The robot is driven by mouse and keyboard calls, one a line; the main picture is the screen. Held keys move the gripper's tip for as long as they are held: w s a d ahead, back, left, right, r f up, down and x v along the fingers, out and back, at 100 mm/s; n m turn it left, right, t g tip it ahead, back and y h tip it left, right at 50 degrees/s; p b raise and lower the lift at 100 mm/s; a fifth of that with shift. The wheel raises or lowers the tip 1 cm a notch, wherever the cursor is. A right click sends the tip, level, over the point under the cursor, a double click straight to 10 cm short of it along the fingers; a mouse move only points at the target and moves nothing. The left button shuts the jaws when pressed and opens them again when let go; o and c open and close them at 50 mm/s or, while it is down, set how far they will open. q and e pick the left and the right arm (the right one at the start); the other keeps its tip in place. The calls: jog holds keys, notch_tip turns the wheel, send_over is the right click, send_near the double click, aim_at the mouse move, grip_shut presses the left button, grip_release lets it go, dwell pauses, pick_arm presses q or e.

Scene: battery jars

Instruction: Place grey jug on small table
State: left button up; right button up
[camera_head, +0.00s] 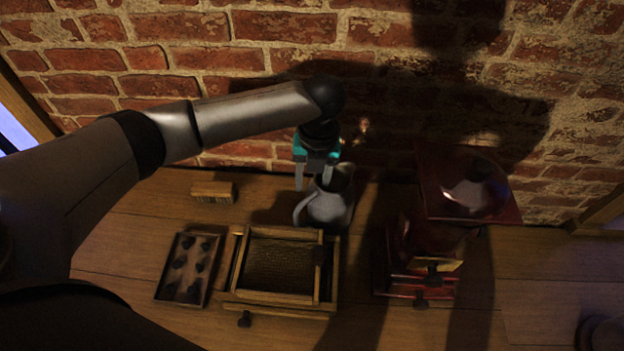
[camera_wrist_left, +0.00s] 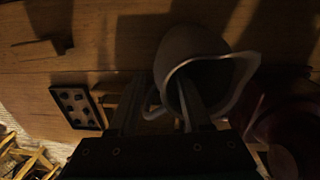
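The grey jug (camera_head: 327,208) stands on the wooden surface near the brick wall, with its handle towards the left. My left gripper (camera_head: 313,182) is just above it, fingers pointing down and spread apart. One finger overlaps the jug's upper part and the other is to its left, above the handle side. In the left wrist view the jug (camera_wrist_left: 190,45) is close ahead and the right-hand finger overlaps its rim; contact cannot be told. The left gripper (camera_wrist_left: 157,115) is open there too. I cannot make out a separate small table. My right gripper is not in view.
A wooden framed box (camera_head: 231,290) and a dark tray with several lumps (camera_head: 161,284) lie in front. A brush (camera_head: 213,191) lies at left. A dark red grinder (camera_head: 440,200) stands to the jug's right. The brick wall (camera_head: 250,60) is close behind.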

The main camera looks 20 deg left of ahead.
pick_arm(q)
jog(key=shift+r, duration=0.1)
notch_tip(320, 180, up, 12)
jog(key=shift+w+d, duration=0.2)
jog(key=shift+d, duration=0.25)
jog(key=shift+s, duration=0.1)
dwell(0.5)
